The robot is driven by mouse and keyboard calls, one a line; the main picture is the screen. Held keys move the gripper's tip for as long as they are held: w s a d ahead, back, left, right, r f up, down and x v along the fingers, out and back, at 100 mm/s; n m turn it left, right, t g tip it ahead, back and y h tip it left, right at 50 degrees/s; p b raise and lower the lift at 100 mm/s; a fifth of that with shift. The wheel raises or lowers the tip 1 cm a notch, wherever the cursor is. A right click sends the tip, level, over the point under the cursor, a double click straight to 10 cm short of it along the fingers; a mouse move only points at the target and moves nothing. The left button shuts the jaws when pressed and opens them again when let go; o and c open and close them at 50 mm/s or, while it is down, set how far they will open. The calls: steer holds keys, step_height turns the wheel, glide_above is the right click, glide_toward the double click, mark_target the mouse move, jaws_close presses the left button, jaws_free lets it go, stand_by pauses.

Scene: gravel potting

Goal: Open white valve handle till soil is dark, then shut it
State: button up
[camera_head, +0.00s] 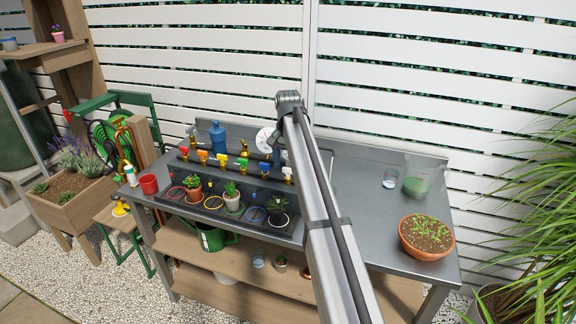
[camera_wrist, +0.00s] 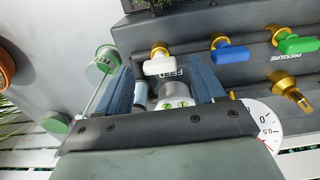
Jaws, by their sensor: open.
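The white valve handle (camera_wrist: 160,66) sits on a brass valve stem at the end of the valve row, beside the blue handle (camera_wrist: 232,54). It also shows at the right end of the row in the head view (camera_head: 287,171). My gripper (camera_wrist: 164,76) is open, its two blue fingers apart with the white handle between or just beyond their tips; contact cannot be told. In the head view my arm hides most of the gripper. A dark-leaved potted plant (camera_head: 278,204) stands below the white valve; its soil shade is too small to tell.
Other valves carry red (camera_head: 185,150), yellow (camera_head: 202,156) and green (camera_wrist: 300,44) handles. A round gauge (camera_wrist: 264,122) is close to my gripper. Other potted plants (camera_head: 194,186) stand in the front tray. A clay seedling bowl (camera_head: 426,252) and a green cup (camera_head: 416,186) are at right.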

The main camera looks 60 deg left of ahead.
steer(key=shift+f, duration=0.6)
steer(key=shift+c, duration=0.2)
steer(key=c, duration=1)
